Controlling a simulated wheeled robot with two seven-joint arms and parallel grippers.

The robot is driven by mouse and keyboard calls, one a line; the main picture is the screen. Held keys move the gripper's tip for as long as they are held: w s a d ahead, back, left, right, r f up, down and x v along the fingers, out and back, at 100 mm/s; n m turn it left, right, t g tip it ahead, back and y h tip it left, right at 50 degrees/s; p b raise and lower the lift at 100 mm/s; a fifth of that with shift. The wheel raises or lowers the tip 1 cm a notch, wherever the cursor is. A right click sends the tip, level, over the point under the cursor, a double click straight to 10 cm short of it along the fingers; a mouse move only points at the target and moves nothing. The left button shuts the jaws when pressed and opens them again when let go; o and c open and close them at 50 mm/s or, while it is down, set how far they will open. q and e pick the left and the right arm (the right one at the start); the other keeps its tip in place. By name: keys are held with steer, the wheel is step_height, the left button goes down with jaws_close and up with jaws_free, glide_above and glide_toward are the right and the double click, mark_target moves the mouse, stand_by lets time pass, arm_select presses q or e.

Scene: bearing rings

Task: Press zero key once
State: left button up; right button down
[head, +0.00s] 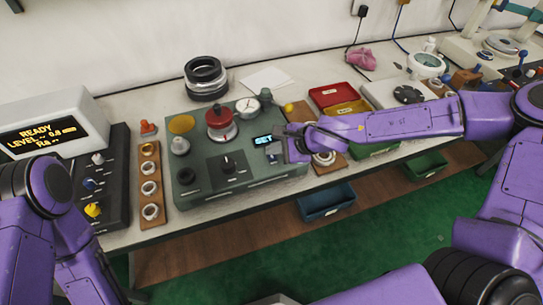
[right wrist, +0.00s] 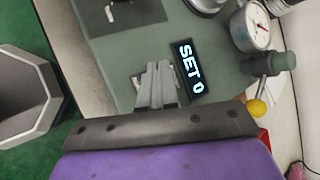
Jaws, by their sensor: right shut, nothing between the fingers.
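The grey-green gauge device (head: 215,188) stands on the bench, and its top panel also fills much of the right wrist view (right wrist: 120,55). Its small lit display (head: 263,139) reads "SET 0" in the right wrist view (right wrist: 189,70). My right gripper (head: 272,156) is shut and empty, pointing down at the panel just beside the display. Its fingers also show in the right wrist view (right wrist: 155,84). I cannot make out the zero key; the fingers may hide it. I cannot tell whether the fingertips touch the panel. My left gripper is out of view.
A dial gauge (head: 247,107), a red-topped part (head: 221,122) and a black knob (head: 227,164) stand on the device. A yellow-ball lever (right wrist: 257,107) is near my right gripper. A wooden ring rack (head: 150,186) and a monitor (head: 50,130) are at left.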

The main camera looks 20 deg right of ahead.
mark_target(275, 158)
steer(key=shift+f, duration=0.55)
stand_by(0.4)
steer(key=shift+r, duration=0.1)
steer(key=shift+r+p, duration=0.65)
steer(key=shift+r, duration=0.05)
step_height(275, 158, up, 5)
steer(key=p, duration=0.5)
steer(key=shift+r, duration=0.1)
stand_by(0.8)
